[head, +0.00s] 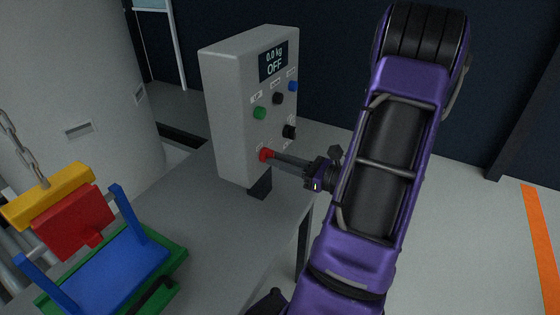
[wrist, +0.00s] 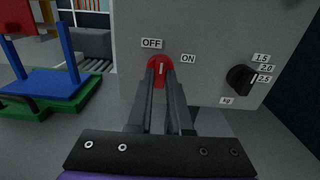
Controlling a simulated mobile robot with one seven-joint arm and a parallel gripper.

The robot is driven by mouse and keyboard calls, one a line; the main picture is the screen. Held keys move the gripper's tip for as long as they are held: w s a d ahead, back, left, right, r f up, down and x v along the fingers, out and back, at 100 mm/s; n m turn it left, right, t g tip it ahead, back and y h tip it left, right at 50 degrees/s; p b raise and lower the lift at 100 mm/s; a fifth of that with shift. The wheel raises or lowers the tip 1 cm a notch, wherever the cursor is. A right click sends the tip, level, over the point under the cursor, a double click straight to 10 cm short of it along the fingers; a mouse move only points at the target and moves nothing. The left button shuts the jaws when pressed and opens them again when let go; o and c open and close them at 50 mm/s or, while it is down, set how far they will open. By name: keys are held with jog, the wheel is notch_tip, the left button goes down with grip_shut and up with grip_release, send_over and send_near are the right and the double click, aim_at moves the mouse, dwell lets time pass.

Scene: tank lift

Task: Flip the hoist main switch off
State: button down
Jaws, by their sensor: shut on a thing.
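The hoist main switch is a red rotary knob (head: 265,155) low on the grey control box (head: 226,110). It also shows in the wrist view (wrist: 160,62), with an OFF label (wrist: 151,43) above and slightly left and an ON label (wrist: 188,58) to its right. My gripper (wrist: 161,76) is shut on the red knob, one finger on each side. The knob's white mark stands about upright between the fingers, nearer the OFF label than ON. The box's display (head: 273,62) reads 0.0 kg and OFF. The fingers cover part of the knob.
A black knob (wrist: 241,79) with weight labels is right of the switch. Green (head: 260,113), black and blue buttons sit above it. A blue carrier (head: 111,265) on a green base stands left, below a red block and yellow bar on a chain. A large tank (head: 75,70) stands behind.

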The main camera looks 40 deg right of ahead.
jog(key=c, duration=0.8)
grip_release()
jog(key=shift+c, duration=0.2)
jog(key=shift+s, duration=0.1)
jog(key=v, duration=1.7)
jog(key=shift+d+f, duration=0.1)
